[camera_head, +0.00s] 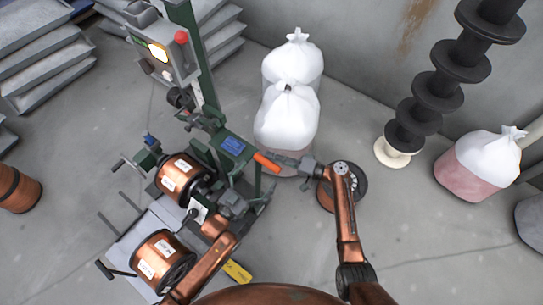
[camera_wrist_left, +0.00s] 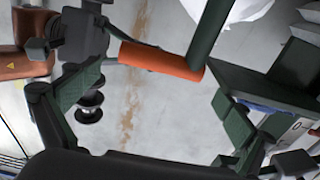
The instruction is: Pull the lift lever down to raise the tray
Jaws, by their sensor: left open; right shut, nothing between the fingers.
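The lift lever has an orange handle (camera_head: 267,163) on a dark green bar, sticking out to the right of the green machine. In the left wrist view the orange handle (camera_wrist_left: 160,60) lies ahead, across the gap between my left fingers. My left gripper (camera_head: 244,204) is open and empty, below the lever in the head view; its spread green-padded fingers (camera_wrist_left: 158,95) frame the wrist view. My right gripper (camera_head: 286,164) is shut and empty at the handle's free end; I cannot tell whether it touches. A light grey plate (camera_head: 138,228), perhaps the tray, lies under a copper spool (camera_head: 163,262).
Another copper spool (camera_head: 182,176) sits on the machine. White bags (camera_head: 287,118) stand just behind the lever. A dark stack of empty reels (camera_head: 436,90) and a bagged bin (camera_head: 468,172) stand at right. Grey trays (camera_head: 45,62) are piled at left.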

